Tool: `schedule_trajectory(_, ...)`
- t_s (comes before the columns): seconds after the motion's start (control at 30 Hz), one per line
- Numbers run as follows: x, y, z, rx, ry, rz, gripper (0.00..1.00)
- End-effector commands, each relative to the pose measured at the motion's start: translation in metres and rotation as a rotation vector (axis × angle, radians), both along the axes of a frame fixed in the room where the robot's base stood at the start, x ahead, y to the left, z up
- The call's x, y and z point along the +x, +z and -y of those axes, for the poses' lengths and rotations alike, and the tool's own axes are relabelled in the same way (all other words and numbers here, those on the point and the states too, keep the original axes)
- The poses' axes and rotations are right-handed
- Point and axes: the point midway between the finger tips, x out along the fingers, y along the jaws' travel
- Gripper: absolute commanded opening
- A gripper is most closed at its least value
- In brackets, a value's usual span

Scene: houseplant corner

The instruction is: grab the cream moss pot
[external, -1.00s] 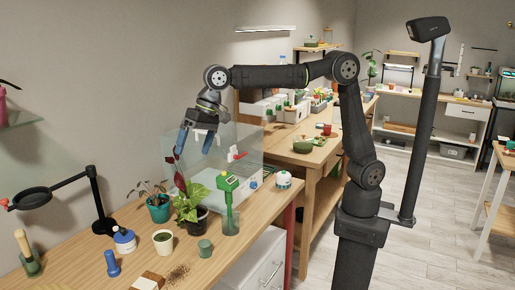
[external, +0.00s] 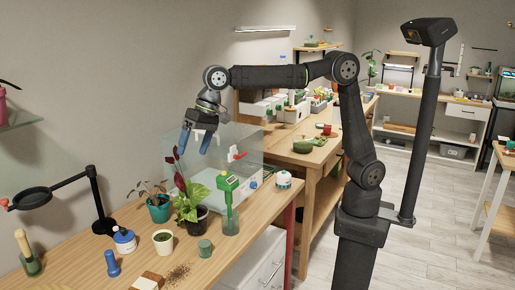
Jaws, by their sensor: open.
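The cream moss pot (external: 163,247) is a small pale cup with dark green moss at its top. It stands upright on the near wooden bench, left of the leafy plant in a black pot. My gripper (external: 193,153) is open, with two blue fingers pointing down and nothing visible between them. It hangs above the plants, higher than the cream moss pot and up to its right in the picture, well apart from it. The pot is in plain view.
A leafy plant (external: 187,206) and a teal-potted plant (external: 158,208) stand behind the pot. A white-and-blue bottle (external: 124,241), a blue peg (external: 112,263) and a green cup (external: 205,248) flank it. A clear case (external: 245,145) stands behind. Spilled soil (external: 178,274) lies in front.

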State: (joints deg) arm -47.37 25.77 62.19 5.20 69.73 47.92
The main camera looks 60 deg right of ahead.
Motion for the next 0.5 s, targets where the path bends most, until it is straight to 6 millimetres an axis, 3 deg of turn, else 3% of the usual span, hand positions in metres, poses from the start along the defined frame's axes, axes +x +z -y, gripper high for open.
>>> schedule_trajectory(0.17, 0.010, -0.024, -0.015, -0.050, 0.161, 0.044, 0.84)
schedule_trajectory(0.5, 0.041, -0.109, -0.064, -0.211, 0.785, 0.214, 0.84)
